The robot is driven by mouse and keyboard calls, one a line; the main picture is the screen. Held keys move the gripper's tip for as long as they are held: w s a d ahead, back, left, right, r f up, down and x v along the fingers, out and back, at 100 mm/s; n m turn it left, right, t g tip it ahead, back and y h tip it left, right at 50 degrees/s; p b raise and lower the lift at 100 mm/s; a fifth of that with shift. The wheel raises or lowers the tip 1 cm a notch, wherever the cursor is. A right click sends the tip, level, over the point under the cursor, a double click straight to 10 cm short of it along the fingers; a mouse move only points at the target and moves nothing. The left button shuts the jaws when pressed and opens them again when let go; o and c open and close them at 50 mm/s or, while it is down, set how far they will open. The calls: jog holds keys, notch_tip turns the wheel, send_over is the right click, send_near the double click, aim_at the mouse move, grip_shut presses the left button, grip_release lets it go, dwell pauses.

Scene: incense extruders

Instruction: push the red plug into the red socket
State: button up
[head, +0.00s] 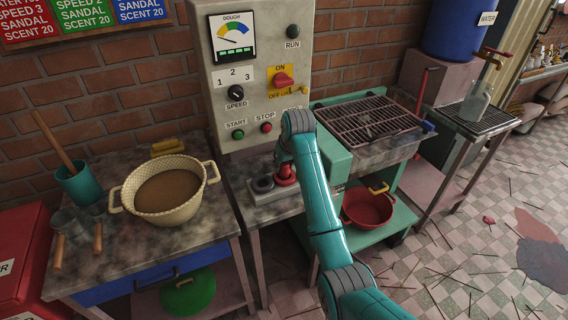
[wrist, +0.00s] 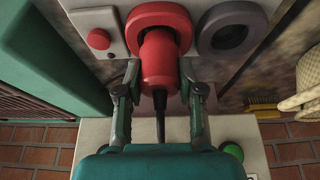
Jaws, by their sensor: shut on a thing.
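The red plug (wrist: 160,62) is between the fingers of my gripper (wrist: 160,78), which is shut on it. A dark cable runs back from the plug toward my wrist. The plug's front end lines up with the opening of the red socket (wrist: 178,12), a thick red ring on a pale plate; I cannot tell how deep it sits. In the head view the red plug and socket (head: 285,178) show as one red shape beside my arm, and the fingertips are mostly hidden.
A dark grey socket (wrist: 232,27) sits beside the red one, and a red button (wrist: 98,38) on the other side. A cream pot (head: 165,190) and a yellow brush (head: 167,147) are on the left table. The control panel (head: 255,80) stands behind. A teal machine (head: 335,155) is close right.

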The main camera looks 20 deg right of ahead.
jog(key=shift+f, duration=0.45)
jog(key=o, duration=1.2)
jog(key=v, duration=1.2)
